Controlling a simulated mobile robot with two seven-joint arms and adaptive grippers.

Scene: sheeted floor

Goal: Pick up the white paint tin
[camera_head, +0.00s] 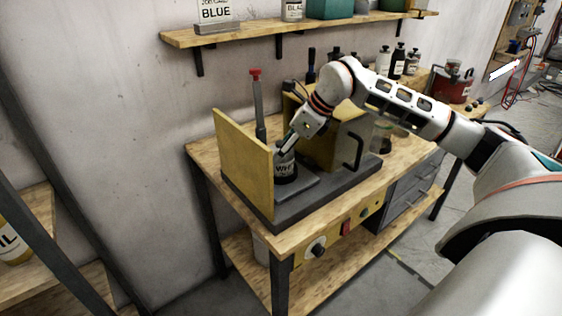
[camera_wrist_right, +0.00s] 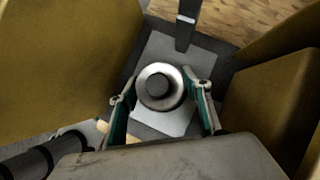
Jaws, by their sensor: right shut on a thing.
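My right gripper (camera_head: 283,152) reaches down onto the tin from above right. In the right wrist view its two fingers (camera_wrist_right: 160,98) stand on either side of the tin, shut on it. The upper part of the tin is partly hidden by the gripper in the head view. My left gripper is not in view.
A yellow panel (camera_head: 243,163) stands just left of the tin and a yellow box with a black handle (camera_head: 353,151) just right. A red-topped post (camera_head: 258,105) rises behind. The wooden bench (camera_head: 207,160) carries bottles; a shelf (camera_head: 250,34) hangs above.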

